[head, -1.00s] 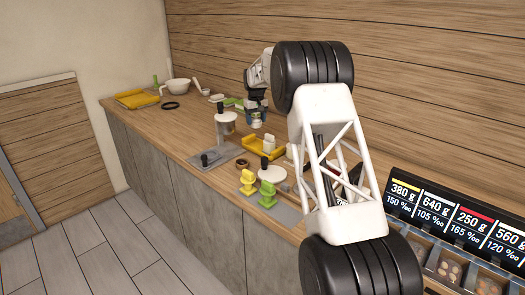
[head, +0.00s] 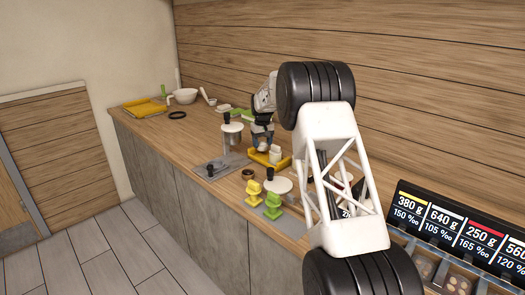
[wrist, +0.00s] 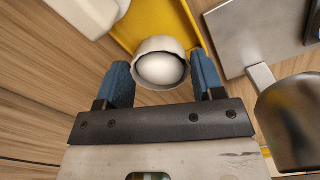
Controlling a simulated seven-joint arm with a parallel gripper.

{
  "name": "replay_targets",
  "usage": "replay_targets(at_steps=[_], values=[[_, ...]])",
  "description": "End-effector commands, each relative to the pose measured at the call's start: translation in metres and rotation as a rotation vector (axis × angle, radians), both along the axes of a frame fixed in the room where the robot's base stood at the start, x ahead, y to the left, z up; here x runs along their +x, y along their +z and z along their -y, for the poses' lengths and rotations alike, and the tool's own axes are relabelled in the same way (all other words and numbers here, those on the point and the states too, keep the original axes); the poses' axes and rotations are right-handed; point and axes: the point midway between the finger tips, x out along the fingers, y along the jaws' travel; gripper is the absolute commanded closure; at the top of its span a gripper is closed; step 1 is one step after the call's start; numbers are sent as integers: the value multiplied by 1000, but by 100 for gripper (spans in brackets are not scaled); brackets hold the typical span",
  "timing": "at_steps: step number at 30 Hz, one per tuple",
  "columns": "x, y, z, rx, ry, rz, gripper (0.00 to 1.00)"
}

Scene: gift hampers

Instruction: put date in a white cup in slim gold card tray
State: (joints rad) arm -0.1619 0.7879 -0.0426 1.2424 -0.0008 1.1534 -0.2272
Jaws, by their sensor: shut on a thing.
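My gripper (wrist: 162,76) is shut on a white cup (wrist: 160,44), with one blue finger on each side of it. Inside the cup is a smooth, pale round shape; I cannot make out a date. The slim gold card tray (wrist: 128,22) shows as yellow behind and beneath the cup. In the head view my gripper (head: 262,141) is low over the left part of the yellow tray (head: 284,164). A white cup-like thing (head: 275,153) stands in the tray's right part. I cannot tell whether the held cup touches the tray floor.
A grey stand with a clear container (head: 233,138) is left of the tray. Another yellow tray (head: 144,107) and a white bowl (head: 184,96) are at the far end.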

Motion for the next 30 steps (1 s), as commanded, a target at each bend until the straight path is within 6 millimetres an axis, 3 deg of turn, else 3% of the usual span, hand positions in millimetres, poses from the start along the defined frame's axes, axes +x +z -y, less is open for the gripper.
replay_targets(at_steps=[11, 21, 30], values=[[0, -2, 0, 0, 0, 0, 61], [0, -33, 0, -1, 0, 0, 61], [0, -37, 0, -1, 0, 1, 61]])
